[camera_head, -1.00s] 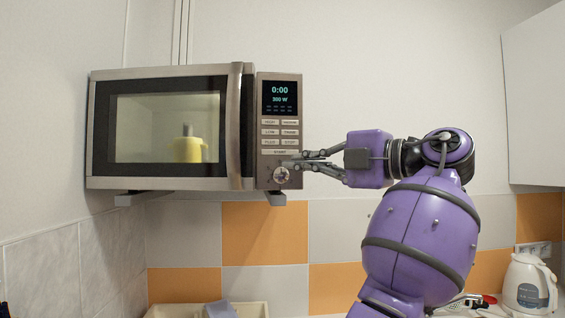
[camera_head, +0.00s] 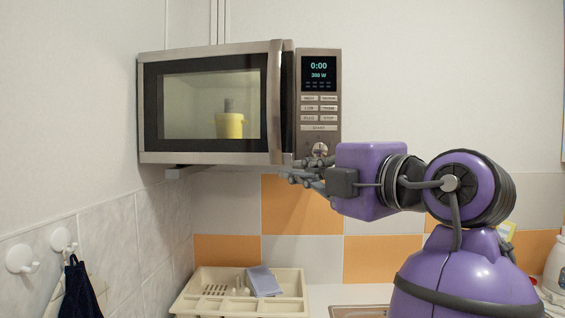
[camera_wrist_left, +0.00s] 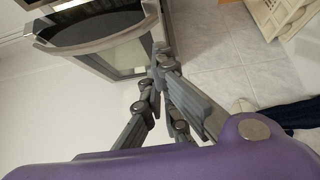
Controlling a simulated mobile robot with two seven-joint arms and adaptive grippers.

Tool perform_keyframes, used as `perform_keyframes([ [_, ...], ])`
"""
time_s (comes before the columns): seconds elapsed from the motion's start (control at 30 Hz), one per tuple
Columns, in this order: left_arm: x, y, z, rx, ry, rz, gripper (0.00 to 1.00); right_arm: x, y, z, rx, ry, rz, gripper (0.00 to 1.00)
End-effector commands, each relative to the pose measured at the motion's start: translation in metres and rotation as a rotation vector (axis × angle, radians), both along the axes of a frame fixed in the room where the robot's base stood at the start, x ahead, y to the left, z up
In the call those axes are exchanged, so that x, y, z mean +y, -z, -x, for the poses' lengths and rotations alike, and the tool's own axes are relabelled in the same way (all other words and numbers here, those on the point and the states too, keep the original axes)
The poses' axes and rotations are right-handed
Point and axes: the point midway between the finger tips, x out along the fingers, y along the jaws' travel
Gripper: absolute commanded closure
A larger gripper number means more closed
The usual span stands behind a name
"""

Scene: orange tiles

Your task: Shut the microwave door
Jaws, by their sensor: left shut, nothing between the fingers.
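The microwave (camera_head: 319,125) is mounted high on the wall, left of centre in the head view. Its door (camera_head: 209,157) has a dark-framed window and a vertical handle (camera_head: 287,100) on the right edge. The door looks slightly ajar, its handle side standing out from the body. My left gripper (camera_head: 296,176) is shut and empty, by the door's lower right corner, below the knob. I cannot tell whether it touches the door. The left wrist view shows the fingers (camera_wrist_left: 157,62) close to the microwave door (camera_wrist_left: 112,38). My right gripper is not in view.
A yellow container (camera_head: 229,126) shows through the door window. A cream dish rack (camera_head: 205,305) with a grey-blue item stands on the counter below. White hooks (camera_head: 22,259) with a dark cloth (camera_head: 78,290) are on the left wall.

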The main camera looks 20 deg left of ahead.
Motion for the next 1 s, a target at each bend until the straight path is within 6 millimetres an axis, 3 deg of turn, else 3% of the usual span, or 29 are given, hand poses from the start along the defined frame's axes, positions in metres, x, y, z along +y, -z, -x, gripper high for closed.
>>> perform_keyframes([
  [0.17,0.009,-0.002,-0.01,0.017,0.001,-0.02,1.0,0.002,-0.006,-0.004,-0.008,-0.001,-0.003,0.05],
  [0.6,0.081,-0.006,-0.063,0.011,-0.001,-0.02,1.0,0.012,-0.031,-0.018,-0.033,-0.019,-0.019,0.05],
  [0.8,0.08,-0.004,-0.093,0.014,0.003,-0.021,1.0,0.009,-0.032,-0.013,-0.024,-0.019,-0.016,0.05],
  [1.0,0.081,-0.001,-0.103,0.015,0.003,-0.018,1.0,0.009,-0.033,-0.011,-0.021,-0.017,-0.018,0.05],
])
